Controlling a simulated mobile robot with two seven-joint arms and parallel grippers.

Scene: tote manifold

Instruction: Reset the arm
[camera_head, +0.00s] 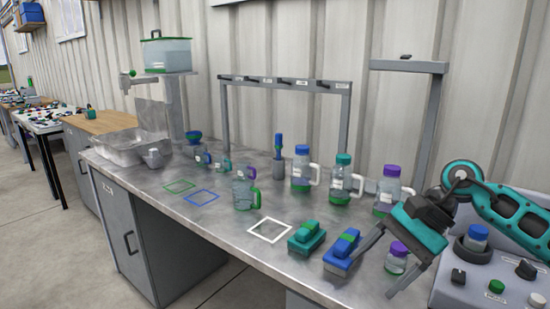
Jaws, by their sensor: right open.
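My right gripper (371,278) is at the right of the head view, on a teal and black arm coming in from the right edge. Its two grey fingers point down and to the left and are spread apart, with nothing held between them. One fingertip is at a blue and green block-shaped item (342,255) on the bench; I cannot tell whether they touch. A small jar with a purple lid (397,258) shows between the fingers. My left gripper is not in view.
The metal bench (215,230) holds several lidded jugs (301,178), a green-handled cup (244,194) and a teal block-shaped item (306,238). A control box (470,285) with knobs is at the lower right. A frame with hooks (285,82) stands behind. The bench's front left is mostly clear.

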